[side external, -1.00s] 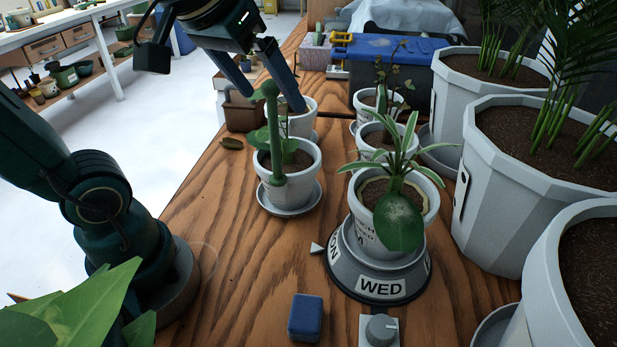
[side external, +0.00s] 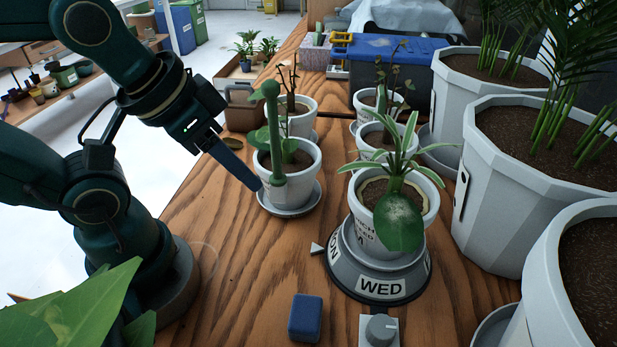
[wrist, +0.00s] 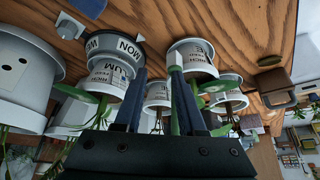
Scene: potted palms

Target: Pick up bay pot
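No label legible to me reads "bay", so I cannot tell which pot is the bay pot. A white pot (side external: 302,160) with a leafy plant and a green stake (side external: 273,130) stands upright on a grey saucer (side external: 290,210); in the wrist view what looks like this pot (wrist: 196,56) is just right of the fingers. My gripper (side external: 245,175) is low at its left side, fingers pointing down toward it; whether they touch is unclear. In the wrist view my gripper (wrist: 158,72) shows two separated fingers with nothing held. Another white pot (side external: 301,122) with twigs stands behind.
A white pot (side external: 366,236) with a striped-leaf plant stands on a round grey stand marked WED (side external: 381,287). Two smaller pots are behind it. Large white planters (side external: 492,215) line the right. A blue block (side external: 305,318) and a knob (side external: 382,328) are in front.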

